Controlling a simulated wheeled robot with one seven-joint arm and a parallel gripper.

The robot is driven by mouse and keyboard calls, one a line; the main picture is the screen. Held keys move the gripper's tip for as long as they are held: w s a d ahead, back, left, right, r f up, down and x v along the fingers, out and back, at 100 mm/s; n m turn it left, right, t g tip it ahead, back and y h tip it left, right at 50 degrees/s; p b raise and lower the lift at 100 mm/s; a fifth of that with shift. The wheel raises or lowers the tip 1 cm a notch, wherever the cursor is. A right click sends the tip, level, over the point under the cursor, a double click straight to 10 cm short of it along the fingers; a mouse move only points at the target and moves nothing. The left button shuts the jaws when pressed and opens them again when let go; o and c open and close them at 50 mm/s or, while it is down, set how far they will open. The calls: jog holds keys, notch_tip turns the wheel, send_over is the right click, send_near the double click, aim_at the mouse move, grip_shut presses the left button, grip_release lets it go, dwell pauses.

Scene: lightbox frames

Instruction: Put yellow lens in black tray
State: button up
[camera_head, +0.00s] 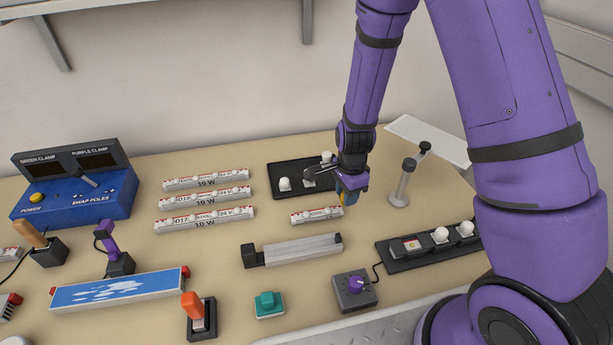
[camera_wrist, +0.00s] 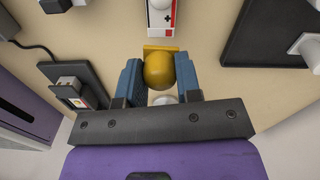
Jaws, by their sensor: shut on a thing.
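The yellow lens (camera_wrist: 158,70) is a yellow dome on a square base, clasped between the two blue fingers of my gripper (camera_wrist: 160,82). In the head view my gripper (camera_head: 350,190) points down just right of the black tray, with a little yellow showing (camera_head: 346,198). In the wrist view a black tray surface (camera_wrist: 262,35) shows at right. I cannot tell how high the lens is held.
A short LED strip (camera_head: 316,214) lies just in front of my gripper. Several longer strips (camera_head: 205,199) lie to the left. A grey post (camera_head: 400,186) stands to the right. A black socket board (camera_head: 400,261) with white lenses lies front right.

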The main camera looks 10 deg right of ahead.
jog(key=s+m, duration=0.1)
jog(key=s+a+m, duration=0.1)
jog(key=m, duration=0.1)
jog(key=shift+s+r, duration=0.15)
jog(key=shift+r, duration=0.05)
send_over(332, 180)
jog(key=shift+f+m, duration=0.3)
jog(key=shift+f, duration=2.2)
jog(key=shift+f, duration=0.15)
jog(key=o, duration=0.6)
notch_tip(332, 180, up, 13)
jog(key=shift+f, duration=0.2)
